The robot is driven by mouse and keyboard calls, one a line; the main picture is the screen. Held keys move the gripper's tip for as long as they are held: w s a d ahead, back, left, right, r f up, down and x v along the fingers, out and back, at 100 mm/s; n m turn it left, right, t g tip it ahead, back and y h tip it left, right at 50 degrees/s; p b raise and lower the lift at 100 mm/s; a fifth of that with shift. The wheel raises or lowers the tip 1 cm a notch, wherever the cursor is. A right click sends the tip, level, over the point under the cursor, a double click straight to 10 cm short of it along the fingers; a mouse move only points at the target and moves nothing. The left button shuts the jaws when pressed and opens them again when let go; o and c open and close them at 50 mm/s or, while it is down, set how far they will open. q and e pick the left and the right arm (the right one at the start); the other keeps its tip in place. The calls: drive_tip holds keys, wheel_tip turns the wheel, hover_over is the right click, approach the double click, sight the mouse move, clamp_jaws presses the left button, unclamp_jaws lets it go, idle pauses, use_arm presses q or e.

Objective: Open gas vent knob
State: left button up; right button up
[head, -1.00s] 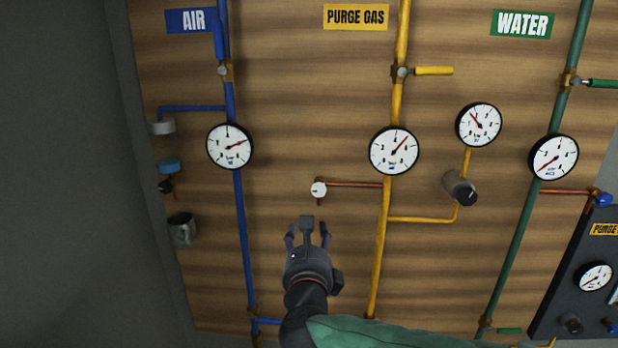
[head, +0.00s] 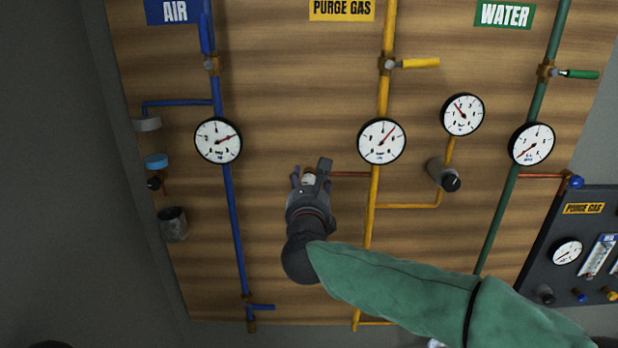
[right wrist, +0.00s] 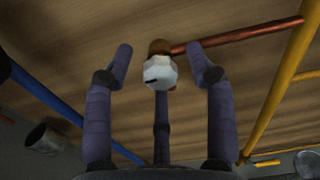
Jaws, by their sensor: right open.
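The gas vent knob (head: 308,178) is a small white knob at the end of a thin copper pipe (head: 350,174) that branches left from the yellow purge gas pipe (head: 383,95). In the right wrist view the white knob (right wrist: 160,72) sits between the spread fingers, with a brass fitting behind it. My right gripper (head: 311,172) is open around the knob in the head view. In the right wrist view the side fingers of my right gripper (right wrist: 160,68) stand apart from the knob, one on each side. Part of the knob is hidden by the fingers in the head view. My left gripper is not in view.
A purge gas gauge (head: 381,141) is above right of the gripper. The blue air pipe (head: 232,220) runs to the left and the green water pipe (head: 510,220) to the right. A dark panel (head: 560,285) stands at lower right. Bare wood lies between the blue and yellow pipes.

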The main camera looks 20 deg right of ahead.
drive_tip(key=shift+w+d, duration=0.15)
drive_tip(key=shift+w, duration=0.45)
clamp_jaws()
